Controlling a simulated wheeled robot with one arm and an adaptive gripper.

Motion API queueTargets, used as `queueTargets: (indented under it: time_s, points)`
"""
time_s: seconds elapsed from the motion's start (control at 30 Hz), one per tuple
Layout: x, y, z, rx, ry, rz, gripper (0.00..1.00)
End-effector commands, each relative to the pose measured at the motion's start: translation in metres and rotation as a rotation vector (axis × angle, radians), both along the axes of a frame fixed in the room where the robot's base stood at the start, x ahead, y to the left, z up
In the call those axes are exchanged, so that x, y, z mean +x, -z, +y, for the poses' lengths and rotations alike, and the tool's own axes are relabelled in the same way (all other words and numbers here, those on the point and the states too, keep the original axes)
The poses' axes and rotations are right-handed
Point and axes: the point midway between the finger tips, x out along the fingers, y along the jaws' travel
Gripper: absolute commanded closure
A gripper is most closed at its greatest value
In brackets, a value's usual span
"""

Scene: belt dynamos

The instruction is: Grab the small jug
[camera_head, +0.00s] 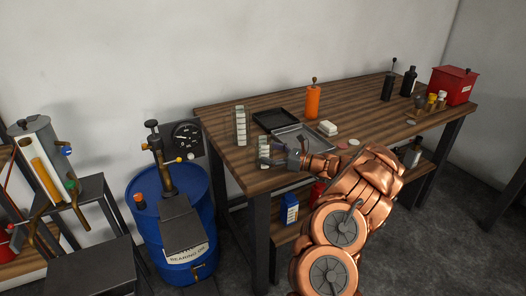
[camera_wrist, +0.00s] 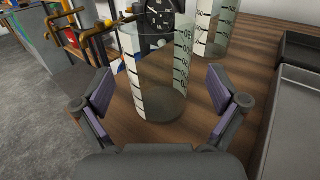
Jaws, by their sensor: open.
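A clear cylindrical jug with white strips and a black scale (camera_wrist: 160,95) stands upright on the wooden table, between my gripper's fingers in the wrist view. In the head view this small jug (camera_head: 263,147) is near the table's left front, partly hidden by my gripper. My gripper (camera_wrist: 158,88) is open, one finger on each side of the jug, with gaps visible. It also shows in the head view (camera_head: 274,155), reaching in from the right. A second, taller-looking marked jug (camera_head: 241,126) stands behind; it also shows in the wrist view (camera_wrist: 216,32).
A black tray (camera_head: 262,125) and a grey tray (camera_head: 318,142) lie to the right of the jugs. An orange bottle (camera_head: 312,101) and a white block (camera_head: 327,128) stand farther along. A blue drum (camera_head: 145,215) is left of the table. A red box (camera_head: 454,86) sits at the far right.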

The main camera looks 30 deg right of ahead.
Motion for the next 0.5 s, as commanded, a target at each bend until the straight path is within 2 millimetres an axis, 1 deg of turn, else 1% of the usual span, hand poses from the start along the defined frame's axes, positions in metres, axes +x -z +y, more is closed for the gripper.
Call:
queueTargets:
  time_s: [0.1,0.2,0.47,0.5]
  points:
    - [0.012,0.001,0.01,0.001,-0.002,0.003,0.04]
    - [0.019,0.001,0.013,0.0,-0.001,0.002,0.04]
    - [0.02,0.001,0.014,-0.001,-0.001,0.001,0.04]
    - [0.02,0.001,0.014,-0.001,-0.001,0.001,0.07]
